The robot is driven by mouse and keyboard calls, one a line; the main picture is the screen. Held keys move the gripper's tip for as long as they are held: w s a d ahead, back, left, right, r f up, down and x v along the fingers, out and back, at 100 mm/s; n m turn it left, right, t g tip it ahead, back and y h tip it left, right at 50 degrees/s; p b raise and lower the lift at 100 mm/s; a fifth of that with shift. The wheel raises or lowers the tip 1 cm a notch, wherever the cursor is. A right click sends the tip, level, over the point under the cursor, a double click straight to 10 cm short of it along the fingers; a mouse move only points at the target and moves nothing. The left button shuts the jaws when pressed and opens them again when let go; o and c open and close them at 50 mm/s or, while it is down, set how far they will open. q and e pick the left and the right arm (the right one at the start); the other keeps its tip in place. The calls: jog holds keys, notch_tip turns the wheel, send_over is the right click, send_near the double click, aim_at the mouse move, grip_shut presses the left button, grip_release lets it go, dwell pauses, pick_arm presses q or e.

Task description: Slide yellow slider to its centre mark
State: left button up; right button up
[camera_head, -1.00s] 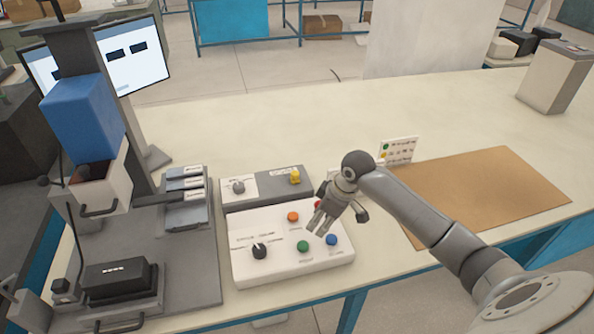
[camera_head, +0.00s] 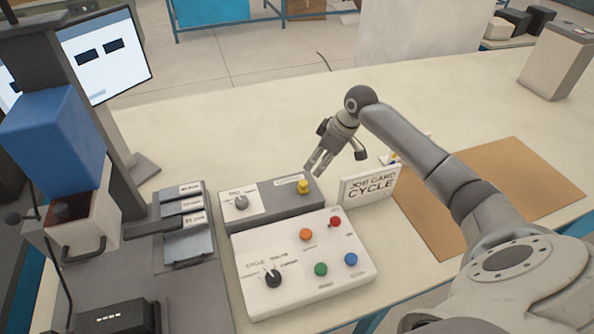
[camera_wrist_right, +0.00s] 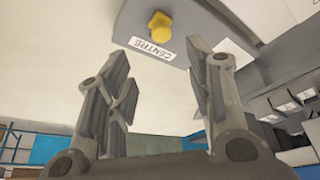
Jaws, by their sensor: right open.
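The yellow slider (camera_head: 303,187) is a small knob near the right end of the grey box at the back of the control area. In the right wrist view the yellow slider (camera_wrist_right: 160,27) sits beside a white label reading CENTRE (camera_wrist_right: 153,48). My right gripper (camera_head: 317,171) is just above and behind the slider's end of the box, pointing down. In its wrist view the right gripper (camera_wrist_right: 157,55) is open with nothing between its fingers, and the slider shows beyond the fingertips. I cannot tell any contact. My left gripper is not in view.
A white panel (camera_head: 250,292) with a black knob and coloured buttons lies in front of the grey box (camera_head: 268,205). A job card (camera_head: 370,187) stands to the right. A blue-topped machine (camera_head: 55,140) stands left. The tabletop behind is clear.

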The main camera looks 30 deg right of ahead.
jog(key=p, duration=0.2)
send_over(304, 183)
jog(key=s+d, duration=0.1)
jog(key=s, duration=0.1)
notch_tip(304, 183, down, 5)
jog(key=shift+f, duration=0.2)
jog(key=x, duration=0.3)
jog(key=shift+w+d, duration=0.1)
jog(key=shift+w+f, duration=0.25)
jog(key=shift+f, duration=0.45)
jog(key=shift+c, duration=0.5)
jog(key=c, duration=0.5)
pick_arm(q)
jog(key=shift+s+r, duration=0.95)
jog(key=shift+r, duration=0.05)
pick_arm(e)
grip_shut()
